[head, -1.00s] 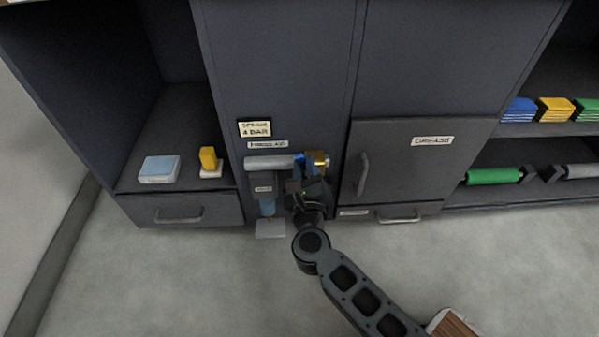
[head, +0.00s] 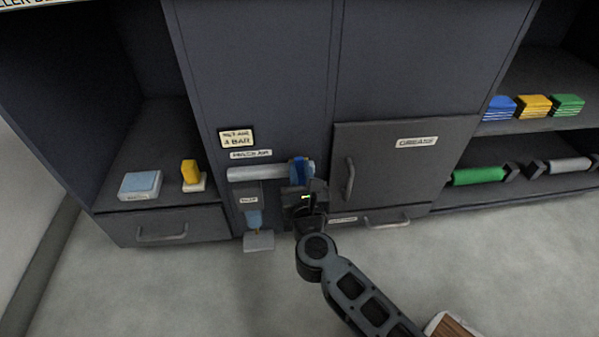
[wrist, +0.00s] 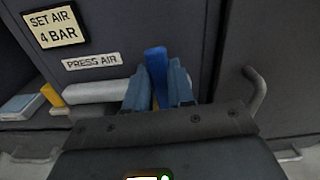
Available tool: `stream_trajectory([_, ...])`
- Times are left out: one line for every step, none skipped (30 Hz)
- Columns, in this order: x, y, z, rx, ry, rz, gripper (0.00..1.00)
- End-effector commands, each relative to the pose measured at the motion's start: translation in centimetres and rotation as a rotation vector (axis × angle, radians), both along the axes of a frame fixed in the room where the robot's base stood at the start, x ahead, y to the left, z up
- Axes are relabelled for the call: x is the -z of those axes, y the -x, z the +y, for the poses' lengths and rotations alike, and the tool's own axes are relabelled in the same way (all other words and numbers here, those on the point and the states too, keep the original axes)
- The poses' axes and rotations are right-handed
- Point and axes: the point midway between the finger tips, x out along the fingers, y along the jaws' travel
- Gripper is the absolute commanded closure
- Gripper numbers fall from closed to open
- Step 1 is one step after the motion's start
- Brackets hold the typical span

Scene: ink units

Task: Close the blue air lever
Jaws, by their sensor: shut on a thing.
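The blue air lever (wrist: 156,66) stands upright between the fingers of my gripper (wrist: 160,92) in the wrist view. The blue-padded fingers are shut on it. In the head view the lever (head: 298,170) shows at the right end of a horizontal light grey pipe (head: 258,173), with my gripper (head: 301,184) in front of it. The pipe also shows in the wrist view (wrist: 98,91), under a "PRESS AIR" label (wrist: 92,61). The lower part of the lever is hidden by my gripper.
A "SET AIR 4 BAR" sign (head: 236,138) is above the pipe. A blue-bodied unit (head: 254,219) hangs below it over a small grey tray (head: 259,241). A cabinet door with a handle (head: 349,181) is close on the right. Open shelves flank both sides.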

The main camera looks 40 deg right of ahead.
Motion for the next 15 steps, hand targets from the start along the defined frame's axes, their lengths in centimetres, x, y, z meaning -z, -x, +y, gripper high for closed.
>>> stream_trajectory([0.12, 0.06, 0.05, -0.001, -0.005, 0.000, 1.00])
stream_trajectory([0.12, 0.06, 0.05, -0.001, -0.005, 0.000, 1.00])
stream_trajectory([0.12, 0.06, 0.05, -0.001, -0.005, 0.000, 1.00])
stream_trajectory([0.12, 0.06, 0.05, 0.000, -0.005, 0.000, 1.00])
stream_trajectory([0.12, 0.07, 0.04, 0.000, -0.005, 0.000, 1.00])
stream_trajectory([0.13, 0.07, 0.04, 0.000, -0.004, 0.001, 1.00])
stream_trajectory([0.13, 0.07, 0.04, 0.000, -0.004, 0.001, 1.00])
stream_trajectory([0.13, 0.07, 0.04, 0.000, -0.004, 0.001, 1.00])
stream_trajectory([0.13, 0.07, 0.04, 0.000, -0.004, 0.001, 0.74])
stream_trajectory([0.13, 0.07, 0.03, 0.000, -0.004, 0.001, 0.71])
stream_trajectory([0.12, 0.07, 0.03, 0.000, -0.004, 0.001, 0.68])
stream_trajectory([0.11, 0.06, 0.02, 0.000, -0.004, 0.000, 0.65])
stream_trajectory([0.10, 0.06, 0.02, 0.000, -0.003, 0.000, 0.62])
stream_trajectory([0.09, 0.05, 0.02, 0.000, -0.003, 0.000, 0.59])
stream_trajectory([0.08, 0.04, 0.01, 0.000, -0.003, 0.000, 0.55])
